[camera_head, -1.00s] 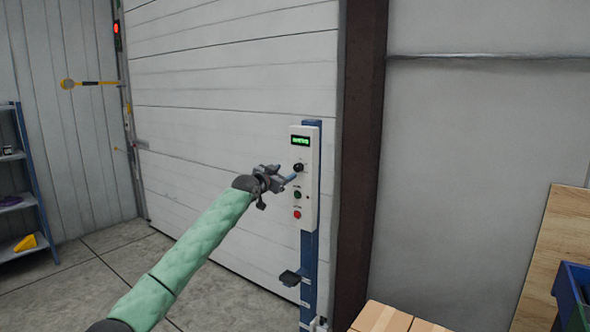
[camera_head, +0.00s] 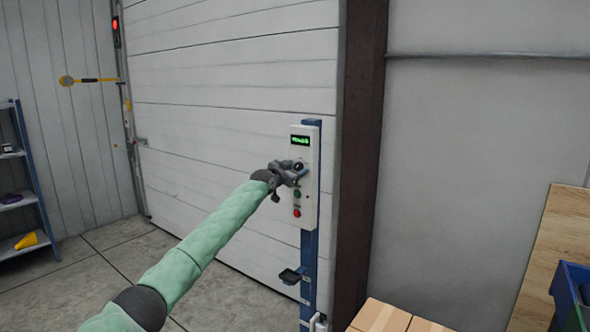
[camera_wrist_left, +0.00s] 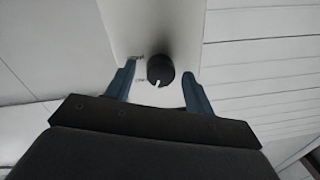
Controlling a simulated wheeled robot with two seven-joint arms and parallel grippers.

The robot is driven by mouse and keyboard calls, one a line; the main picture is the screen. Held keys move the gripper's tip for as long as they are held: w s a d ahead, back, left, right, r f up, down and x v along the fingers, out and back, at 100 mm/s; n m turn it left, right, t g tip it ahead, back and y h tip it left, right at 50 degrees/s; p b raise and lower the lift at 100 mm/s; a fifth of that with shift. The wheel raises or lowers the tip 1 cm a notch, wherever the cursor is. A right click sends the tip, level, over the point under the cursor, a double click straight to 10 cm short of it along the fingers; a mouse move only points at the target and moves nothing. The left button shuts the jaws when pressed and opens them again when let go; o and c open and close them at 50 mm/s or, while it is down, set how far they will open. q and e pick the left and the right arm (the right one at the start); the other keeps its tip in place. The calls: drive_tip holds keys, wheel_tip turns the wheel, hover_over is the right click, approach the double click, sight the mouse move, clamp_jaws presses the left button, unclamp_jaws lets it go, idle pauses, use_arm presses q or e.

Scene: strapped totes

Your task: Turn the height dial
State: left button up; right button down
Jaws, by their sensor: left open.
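The height dial is a black round knob (camera_head: 299,166) on a white control panel (camera_head: 311,203), below a small green-lit display (camera_head: 300,140). In the left wrist view the dial (camera_wrist_left: 160,70) shows a pale mark on its lower edge. My left gripper (camera_head: 296,174) is at the dial and partly hides it in the head view. In the left wrist view its two blue fingers (camera_wrist_left: 159,84) are open, one on each side of the dial, with a visible gap on both sides. My right gripper is not in view.
A green button (camera_head: 297,194) and a red button (camera_head: 297,213) sit below the dial. The panel is on a blue post (camera_head: 308,270) beside a closed white door (camera_head: 230,90). Cardboard boxes (camera_head: 385,316) and a blue bin (camera_head: 572,285) stand at the lower right.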

use_arm(q)
drive_tip(key=c, duration=1)
drive_tip(key=shift+o, duration=0.2)
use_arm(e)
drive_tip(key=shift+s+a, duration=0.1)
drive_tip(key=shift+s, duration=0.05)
use_arm(q)
drive_tip(key=shift+n, duration=0.3)
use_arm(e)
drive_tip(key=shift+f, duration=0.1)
use_arm(q)
drive_tip(key=shift+n, duration=2.6)
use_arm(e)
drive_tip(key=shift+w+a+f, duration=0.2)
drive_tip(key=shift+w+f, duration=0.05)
use_arm(q)
drive_tip(key=shift+r, duration=0.1)
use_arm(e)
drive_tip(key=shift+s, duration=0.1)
